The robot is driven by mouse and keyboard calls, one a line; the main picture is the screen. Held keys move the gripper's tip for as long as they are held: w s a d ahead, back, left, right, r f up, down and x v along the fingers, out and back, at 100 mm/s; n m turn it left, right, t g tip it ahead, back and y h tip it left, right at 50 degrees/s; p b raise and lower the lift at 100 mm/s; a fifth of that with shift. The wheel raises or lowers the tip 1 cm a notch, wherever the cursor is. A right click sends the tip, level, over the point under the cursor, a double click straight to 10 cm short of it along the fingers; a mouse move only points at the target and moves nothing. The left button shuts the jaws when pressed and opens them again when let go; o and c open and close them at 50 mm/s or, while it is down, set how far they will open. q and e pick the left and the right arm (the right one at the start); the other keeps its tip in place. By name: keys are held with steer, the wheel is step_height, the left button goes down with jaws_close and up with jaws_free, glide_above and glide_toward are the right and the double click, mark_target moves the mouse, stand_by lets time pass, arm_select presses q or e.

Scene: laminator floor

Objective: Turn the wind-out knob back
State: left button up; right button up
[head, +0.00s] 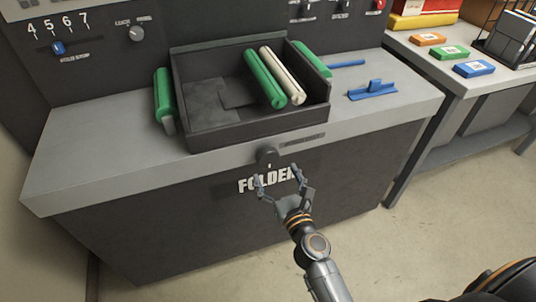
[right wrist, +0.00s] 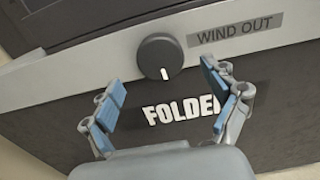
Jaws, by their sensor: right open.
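The wind-out knob (head: 267,156) is a round dark knob on the front edge of the folder's counter. In the right wrist view the knob (right wrist: 157,56) carries a white mark pointing down, and the WIND OUT label (right wrist: 236,34) is to its right. My right gripper (head: 279,176) is open and empty just below and in front of the knob, not touching it. In the right wrist view its blue-padded fingers (right wrist: 162,90) stand apart, with the knob beyond and between them. My left gripper is not in view.
A dark tray (head: 240,131) with green and cream rollers (head: 283,76) sits on the counter above the knob. A blue handled piece (head: 372,90) lies to its right. A side table (head: 450,78) holds orange, green and blue boxes. Floor in front is clear.

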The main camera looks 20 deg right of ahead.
mark_target(269, 161)
steer(key=w, duration=0.6)
steer(key=shift+w+a, duration=0.1)
steer(key=shift+w, duration=0.25)
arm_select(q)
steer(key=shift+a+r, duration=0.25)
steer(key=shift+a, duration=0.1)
arm_select(e)
steer(key=c, duration=1.2)
steer(key=shift+o, duration=0.2)
